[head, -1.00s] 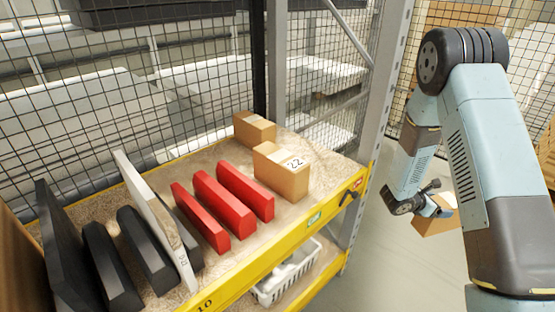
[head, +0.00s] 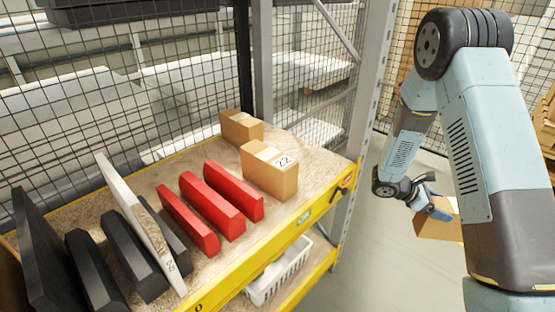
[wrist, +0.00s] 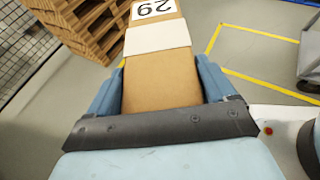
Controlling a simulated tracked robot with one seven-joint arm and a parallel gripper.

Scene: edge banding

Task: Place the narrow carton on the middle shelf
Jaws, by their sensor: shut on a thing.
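The narrow carton (wrist: 160,68) is brown with a white tape band and a label that reads 29 upside down in the wrist view. My gripper (wrist: 162,85) is shut on it, one blue finger on each side. In the head view the carton (head: 436,226) hangs from my gripper (head: 432,206), to the right of the rack and apart from it. The shelf (head: 318,141) with a yellow front beam holds cartons and red and black pieces. A shelf with a white basket lies below it. I cannot tell from this view which level is the middle one.
A carton labelled 22 (head: 270,172) and a smaller carton (head: 241,127) stand near the shelf's right end. Red blocks (head: 212,203) stand left of them. A grey upright (head: 362,110) bounds the rack's right side. A white basket (head: 280,272) sits below. Wooden pallets (wrist: 85,25) show in the wrist view.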

